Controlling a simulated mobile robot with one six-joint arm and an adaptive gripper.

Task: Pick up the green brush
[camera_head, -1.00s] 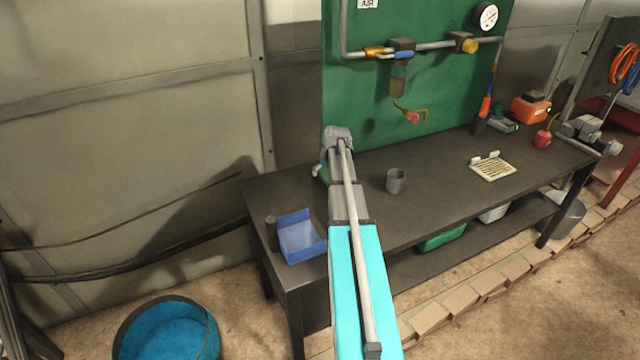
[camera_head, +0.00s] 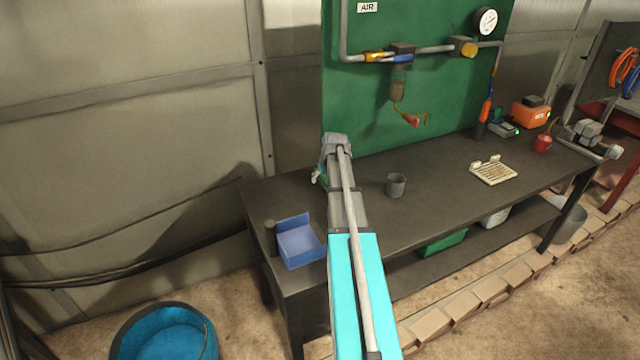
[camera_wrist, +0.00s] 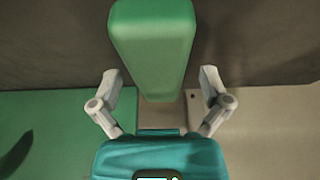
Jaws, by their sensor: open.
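A green block-shaped thing, which looks like the green brush (camera_wrist: 152,40), fills the upper middle of the wrist view. My gripper (camera_wrist: 160,78) is open, with one grey finger on each side of the brush's lower end. Gaps show between both fingers and the brush, and I see no contact. In the head view my gripper (camera_head: 319,177) is a small shape at the arm's far end, over the back left of the dark bench (camera_head: 440,185). My arm hides most of that spot, and I cannot make out the brush there.
A blue open bin (camera_head: 300,246) stands on the bench's left end, with a dark cylinder beside it. A grey cup (camera_head: 396,185) stands right of my arm. A cream slotted tray (camera_head: 493,171) lies farther right. The green panel (camera_head: 365,120) rises behind the bench.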

